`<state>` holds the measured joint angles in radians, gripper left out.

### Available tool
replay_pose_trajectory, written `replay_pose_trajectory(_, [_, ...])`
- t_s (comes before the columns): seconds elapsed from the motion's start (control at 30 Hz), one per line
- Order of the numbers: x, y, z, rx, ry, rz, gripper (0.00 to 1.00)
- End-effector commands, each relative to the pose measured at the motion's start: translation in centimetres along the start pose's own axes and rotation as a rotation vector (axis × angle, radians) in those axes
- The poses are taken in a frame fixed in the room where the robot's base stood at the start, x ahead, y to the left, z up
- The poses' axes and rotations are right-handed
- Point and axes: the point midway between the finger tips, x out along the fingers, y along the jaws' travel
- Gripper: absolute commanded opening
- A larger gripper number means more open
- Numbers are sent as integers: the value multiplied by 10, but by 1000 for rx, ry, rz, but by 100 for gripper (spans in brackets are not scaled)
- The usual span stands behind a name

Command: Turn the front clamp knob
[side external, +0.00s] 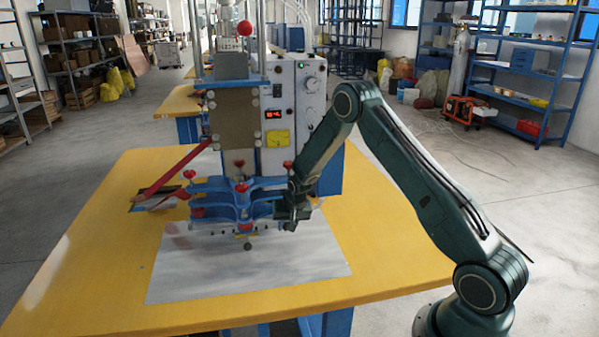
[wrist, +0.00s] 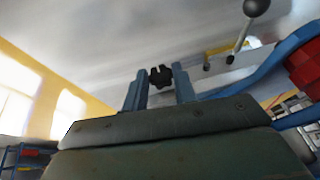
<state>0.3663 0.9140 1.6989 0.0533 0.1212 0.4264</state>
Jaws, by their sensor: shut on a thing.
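The welding machine's blue clamp frame (side external: 240,205) stands over a pale sheet on the yellow table. My gripper (side external: 281,214) is at the right end of this frame, low over the sheet. In the wrist view, my gripper (wrist: 160,82) has its two blue-grey fingers on either side of a small dark knob (wrist: 160,75), and it is shut on it. This looks like the clamp knob; its turn angle cannot be told. In the side view the gripper hides the knob.
A lever with a black ball (wrist: 256,7) and a large red knob (wrist: 305,68) are to the right in the wrist view. A red lever (side external: 172,172) sticks out at the machine's left. The pale sheet (side external: 300,270) is clear in front.

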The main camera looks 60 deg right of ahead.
Motion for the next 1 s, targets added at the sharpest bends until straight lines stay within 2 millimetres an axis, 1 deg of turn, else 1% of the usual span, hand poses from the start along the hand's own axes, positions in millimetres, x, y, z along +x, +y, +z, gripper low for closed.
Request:
replay_pose_trajectory(0.23, [0, -4, 0, -43, 1, 96, 5])
replay_pose_trajectory(0.7, [2, -10, 1, -156, 0, 371, 5])
replay_pose_trajectory(1.0, [2, -10, 1, -192, 1, 461, 5])
